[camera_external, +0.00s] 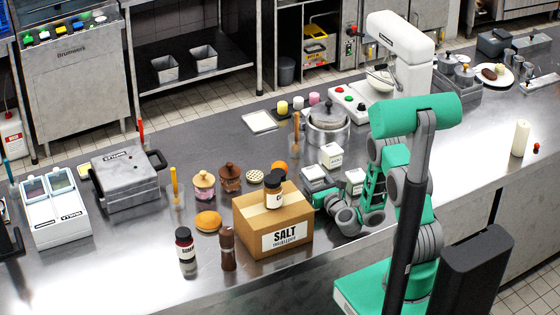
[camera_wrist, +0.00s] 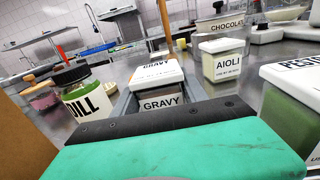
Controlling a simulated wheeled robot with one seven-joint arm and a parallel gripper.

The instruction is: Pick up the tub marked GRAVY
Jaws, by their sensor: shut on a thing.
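The GRAVY tub (camera_wrist: 160,103) has a white lid and a black-lettered label. It sits directly ahead of my gripper in the wrist view, with grey finger edges at its sides. My gripper (camera_external: 318,190) is low over the counter, right of the SALT box, and is shut on the tub. In the external view the tub (camera_external: 315,173) shows as a pale lid just beyond the gripper. Its lower part is hidden, and I cannot tell whether it is clear of the counter.
An AIOLI tub (camera_wrist: 222,66) stands behind to the right, and a green-filled tub (camera_wrist: 290,112) is close on the right. A DILL jar (camera_wrist: 85,98) is on the left. The SALT box (camera_external: 285,237) is close to the left. A metal pot (camera_external: 328,138) stands farther back.

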